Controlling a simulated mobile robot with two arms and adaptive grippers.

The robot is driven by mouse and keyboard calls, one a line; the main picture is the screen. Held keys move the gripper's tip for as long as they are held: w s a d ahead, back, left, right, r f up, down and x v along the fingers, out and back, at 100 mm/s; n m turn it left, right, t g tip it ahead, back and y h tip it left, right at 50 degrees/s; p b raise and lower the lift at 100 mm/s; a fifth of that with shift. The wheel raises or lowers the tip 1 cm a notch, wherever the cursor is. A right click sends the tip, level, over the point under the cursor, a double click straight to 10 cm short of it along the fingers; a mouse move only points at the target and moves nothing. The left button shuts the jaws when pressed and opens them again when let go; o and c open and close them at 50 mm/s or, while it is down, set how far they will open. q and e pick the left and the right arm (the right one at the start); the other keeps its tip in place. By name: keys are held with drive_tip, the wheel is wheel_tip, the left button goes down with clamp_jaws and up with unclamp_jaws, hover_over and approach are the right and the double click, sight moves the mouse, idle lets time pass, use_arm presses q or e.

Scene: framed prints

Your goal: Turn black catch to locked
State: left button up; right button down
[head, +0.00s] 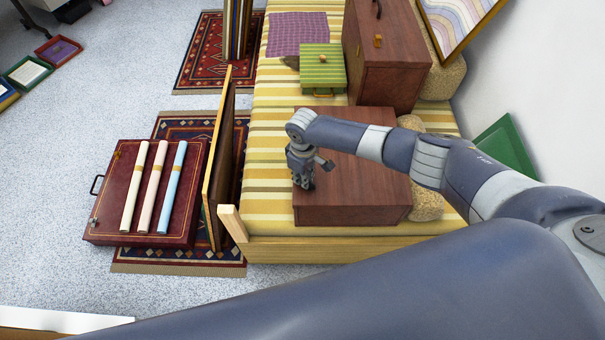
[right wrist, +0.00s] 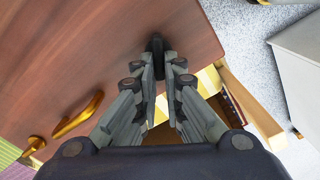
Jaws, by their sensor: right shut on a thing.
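A brown wooden case (head: 362,190) lies on the striped yellow cushion of the bench, under my right arm. My right gripper (head: 303,186) is at the case's left side, pointing down. In the right wrist view its fingers (right wrist: 162,70) are closed around the black catch (right wrist: 157,43) at the edge of the brown case face (right wrist: 95,60). Only the catch's upper part shows between the fingertips. A brass handle (right wrist: 80,115) and a brass catch (right wrist: 35,143) are on the same face, to the left. My left gripper is not in view.
A larger brown case (head: 385,60) and a green striped box (head: 322,70) stand farther back on the bench. A tall framed panel (head: 218,165) stands left of the bench. A red case (head: 110,205) with rolled tubes lies beyond it on a rug.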

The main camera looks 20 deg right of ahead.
drive_tip(key=m+p, duration=0.1)
drive_tip(key=m, duration=0.1)
drive_tip(key=m+p, duration=0.1)
drive_tip(key=m, duration=0.1)
drive_tip(key=d+m+p, duration=0.1)
drive_tip(key=m, duration=0.1)
drive_tip(key=shift+w+r+p, duration=0.15)
drive_tip(key=shift+w+p, duration=0.05)
drive_tip(key=shift+p, duration=0.15)
drive_tip(key=m+p, duration=0.1)
drive_tip(key=m, duration=0.1)
drive_tip(key=m+p, duration=0.1)
drive_tip(key=m, duration=0.2)
drive_tip(key=shift+d, duration=0.4)
drive_tip(key=shift+w+m, duration=0.1)
drive_tip(key=shift+m, duration=0.3)
drive_tip(key=c, duration=1.7)
unclamp_jaws()
wheel_tip(320, 180, up, 12)
